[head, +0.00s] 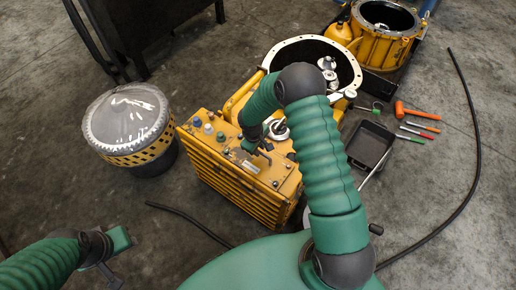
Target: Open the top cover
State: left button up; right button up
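A yellow box-shaped transmission unit (225,178) with ribbed sides stands on the floor in the middle. Its top cover (262,176) is a yellow plate with knobs, a pale label and a dark handle, and it appears to lie flat on the box. My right arm arches over the unit, and my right gripper (251,146) is low over the cover, beside the handle. The fingertips are small and partly hidden, so I cannot tell whether they touch or grip the handle. My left gripper (112,272) is at the lower left, away from the unit; its fingers are unclear.
Behind the unit is an open round housing (290,48), with another yellow housing (384,45) farther back. A black tray (370,146) and several hand tools (418,113) lie right, inside a curved black cable (478,140).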

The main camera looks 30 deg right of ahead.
grip_shut()
jog(key=shift+w+a+r, duration=0.1)
jog(key=shift+w+a, duration=0.05)
jog(key=shift+a, duration=0.2)
jog(key=shift+d, duration=0.2)
